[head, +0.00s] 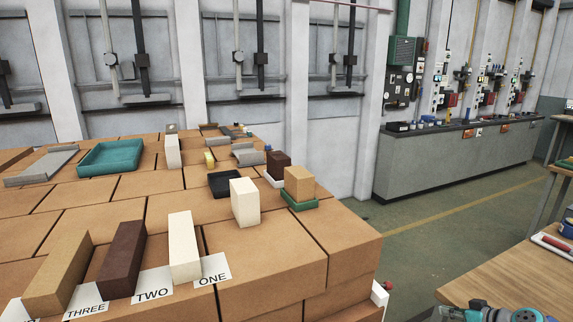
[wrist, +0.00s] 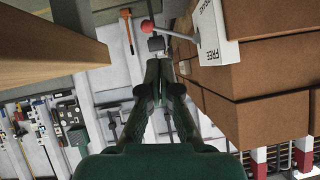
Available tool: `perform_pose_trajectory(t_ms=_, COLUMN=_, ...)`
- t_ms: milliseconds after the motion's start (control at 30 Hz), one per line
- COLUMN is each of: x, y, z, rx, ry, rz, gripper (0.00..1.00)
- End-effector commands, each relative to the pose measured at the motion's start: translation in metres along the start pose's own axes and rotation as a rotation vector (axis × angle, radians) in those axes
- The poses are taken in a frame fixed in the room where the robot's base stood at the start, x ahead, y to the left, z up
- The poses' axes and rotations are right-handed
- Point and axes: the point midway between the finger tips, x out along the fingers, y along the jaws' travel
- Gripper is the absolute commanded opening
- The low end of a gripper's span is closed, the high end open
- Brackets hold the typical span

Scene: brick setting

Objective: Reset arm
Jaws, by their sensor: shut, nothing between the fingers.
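My gripper (wrist: 160,68) shows in the wrist view, dark green, with its two fingers together and nothing between them. It hangs in free space and touches nothing that I can see. The head view does not show it. The brick stack (head: 265,250) fills the left and middle of the head view. Its side also shows at the right of the wrist view (wrist: 265,80).
Tan (head: 62,270), dark brown (head: 124,260) and cream (head: 184,247) bricks stand by labels THREE, TWO and ONE. A teal tray (head: 110,158) lies farther back. A wooden table (head: 515,262) with tools is at right.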

Motion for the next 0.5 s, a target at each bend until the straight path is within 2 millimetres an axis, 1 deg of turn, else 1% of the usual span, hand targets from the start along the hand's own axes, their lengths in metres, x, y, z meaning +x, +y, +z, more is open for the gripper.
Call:
perform_pose_trajectory(t_ms=67, x=0.000, y=0.000, z=0.000, rx=0.000, ry=0.000, rz=0.000, gripper=0.00)
perform_pose_trajectory(t_ms=167, x=0.005, y=-0.005, z=0.008, rx=0.007, ry=-0.002, rz=0.007, gripper=0.00)
perform_pose_trajectory(t_ms=367, x=0.016, y=-0.017, z=0.025, rx=0.027, ry=-0.008, rz=0.026, gripper=0.00)
perform_pose_trajectory(t_ms=500, x=0.026, y=-0.028, z=0.043, rx=0.044, ry=-0.013, rz=0.046, gripper=0.00)
